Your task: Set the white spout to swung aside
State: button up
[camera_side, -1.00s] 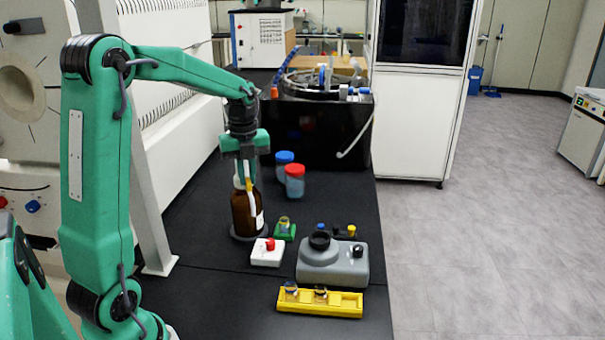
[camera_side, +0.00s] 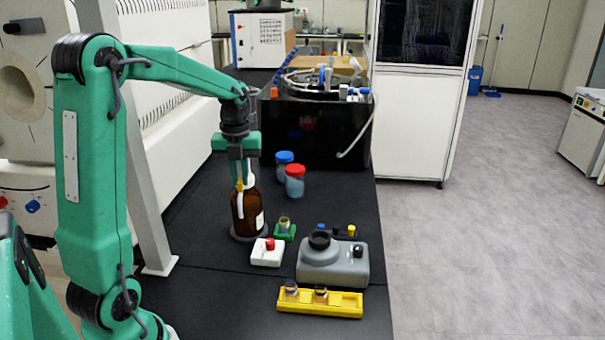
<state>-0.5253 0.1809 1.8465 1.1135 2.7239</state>
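A brown bottle (camera_side: 247,219) stands upright on a dark round base, with a white top partly hidden by my gripper. The white spout (camera_side: 240,205) hangs down from the top against the front left of the bottle, with a yellow piece (camera_side: 240,185) at its upper end. My gripper (camera_side: 241,176) points down at the bottle's top, its fingers at or just behind the spout's upper end. The fingers overlap the top in this view, so I cannot tell whether they are open or shut, or touch the spout.
A white box with a red knob (camera_side: 268,252), a small green holder (camera_side: 285,231) and a grey device (camera_side: 333,264) stand near the bottle. A yellow rack (camera_side: 320,303) lies in front. Jars with blue (camera_side: 284,157) and red (camera_side: 295,170) lids stand behind right, before the black dryer (camera_side: 335,135).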

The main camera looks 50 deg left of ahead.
jog(key=o, duration=0.5)
jog(key=shift+c, duration=0.2)
jog(key=shift+r, duration=0.15)
jog(key=shift+r, duration=3.8)
jog(key=shift+d, duration=0.1)
jog(key=shift+s+d+r+n, duration=0.15)
jog(key=shift+d+n, duration=0.35)
jog(key=s+d+f+n+t, duration=0.1)
jog(key=s+d+n+t, duration=0.1)
jog(key=s+d+n, duration=0.4)
jog(key=s+d+f+n+t, duration=0.1)
jog(key=s+d+n+t, duration=0.2)
jog(key=d+n, duration=1)
jog(key=s+n, duration=0.3)
jog(key=n, duration=0.2)
jog(key=shift+s+d+f+t, duration=0.15)
jog(key=shift+s+f+t, duration=0.15)
jog(key=shift+f, duration=0.05)
